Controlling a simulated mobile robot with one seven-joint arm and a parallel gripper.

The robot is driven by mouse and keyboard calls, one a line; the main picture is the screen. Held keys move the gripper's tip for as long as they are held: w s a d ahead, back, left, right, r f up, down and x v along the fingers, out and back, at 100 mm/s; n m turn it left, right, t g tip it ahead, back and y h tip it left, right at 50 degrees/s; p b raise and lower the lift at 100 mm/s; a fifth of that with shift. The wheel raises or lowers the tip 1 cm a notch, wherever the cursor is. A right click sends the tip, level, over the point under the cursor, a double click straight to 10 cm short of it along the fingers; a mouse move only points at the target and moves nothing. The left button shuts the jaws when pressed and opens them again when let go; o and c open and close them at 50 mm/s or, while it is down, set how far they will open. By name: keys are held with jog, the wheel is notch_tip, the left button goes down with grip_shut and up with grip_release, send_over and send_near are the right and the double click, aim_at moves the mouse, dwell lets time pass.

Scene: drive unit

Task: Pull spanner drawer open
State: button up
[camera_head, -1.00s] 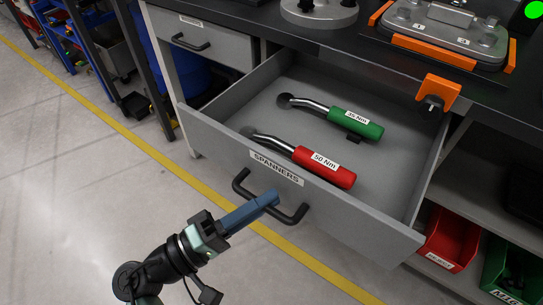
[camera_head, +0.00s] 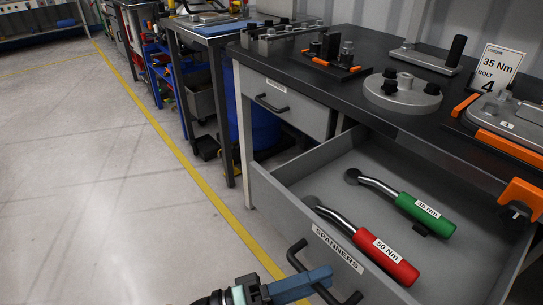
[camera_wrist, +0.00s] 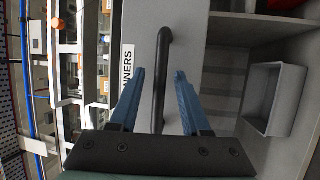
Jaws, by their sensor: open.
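The spanner drawer (camera_head: 292,215) is grey, labelled SPANNERS, and stands pulled well out of the workbench in the head view. It holds a torque spanner with a red 50 Nm handle (camera_head: 385,257) and one with a green 35 Nm handle (camera_head: 426,212). The drawer's black bar handle (camera_head: 293,255) also shows in the wrist view (camera_wrist: 162,75). My gripper (camera_head: 325,277) is at the handle. In the wrist view its blue fingers (camera_wrist: 158,75) are apart, one on each side of the bar, with gaps visible. The handle's lower part is partly hidden by my gripper.
A second, closed drawer (camera_head: 285,105) sits to the left in the bench. The black bench top (camera_head: 345,90) carries fixtures, a round grey flange (camera_head: 402,93) and a 35 Nm sign (camera_head: 497,68). Open floor (camera_head: 90,200) lies to the left, crossed by a yellow line.

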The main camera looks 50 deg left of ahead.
jog(key=p+v, duration=0.1)
jog(key=v, duration=1.2)
